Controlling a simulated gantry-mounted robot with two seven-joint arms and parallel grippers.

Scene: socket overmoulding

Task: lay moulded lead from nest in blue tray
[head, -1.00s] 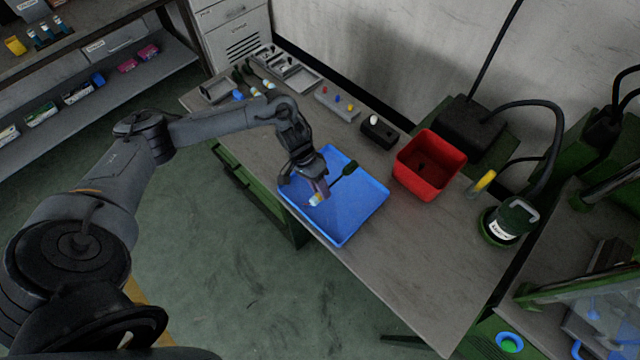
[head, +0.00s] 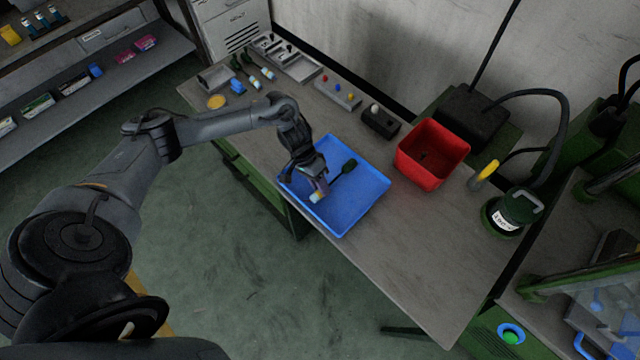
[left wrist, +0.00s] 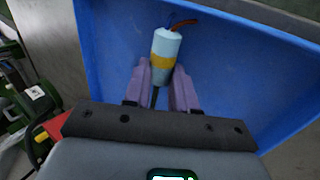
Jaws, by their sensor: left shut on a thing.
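The blue tray (head: 352,208) lies on the bench and also fills much of the left wrist view (left wrist: 235,70). My left gripper (head: 321,187) is over the tray's left part, shut on the moulded lead (head: 349,165). The lead's dark end points up and right over the tray, and its pale end shows below the fingers. In the left wrist view the lead's pale cylinder with a yellow band (left wrist: 164,55) and reddish wires sticks out beyond the purple fingers (left wrist: 160,90). I cannot tell whether the lead touches the tray floor. My right gripper is not in view.
A red bin (head: 432,154) stands right of the tray, with a small black box (head: 380,121) behind. More leads (head: 262,74) and small trays lie at the bench's far left. A green-black pot (head: 511,212) stands at right. The bench front is clear.

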